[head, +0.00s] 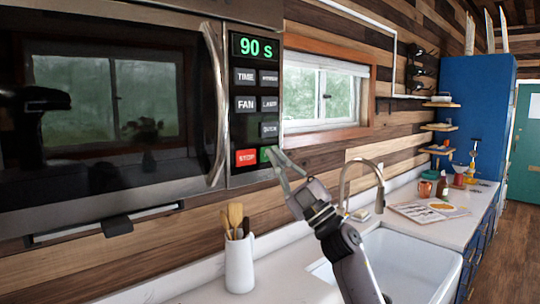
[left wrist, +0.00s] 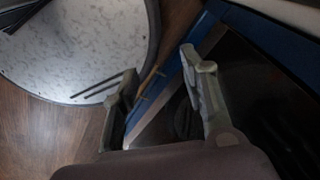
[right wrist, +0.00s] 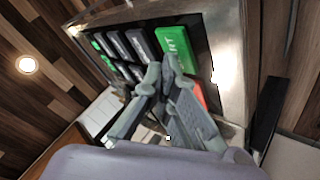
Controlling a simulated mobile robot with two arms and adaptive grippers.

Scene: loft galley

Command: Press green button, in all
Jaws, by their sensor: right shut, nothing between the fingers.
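The microwave (head: 100,130) hangs on the wall at the left, and its display (head: 255,46) reads 90 S. The green button (head: 265,154) is at the bottom right of its panel, partly hidden by my fingertips. In the right wrist view the green button (right wrist: 176,42) shows large and bright, with part of its lettering visible. My right gripper (head: 274,156) is shut and empty, its fingertips (right wrist: 160,68) right at the near edge of the button. I cannot tell whether they touch it. My left gripper (left wrist: 155,85) is open and empty, away from the panel.
The red STOP button (head: 246,157) is directly left of the green one. Grey buttons sit above. Below are a utensil holder (head: 239,265), a curved faucet (head: 362,170) and a white sink (head: 415,265). A round speckled tabletop (left wrist: 75,45) shows in the left wrist view.

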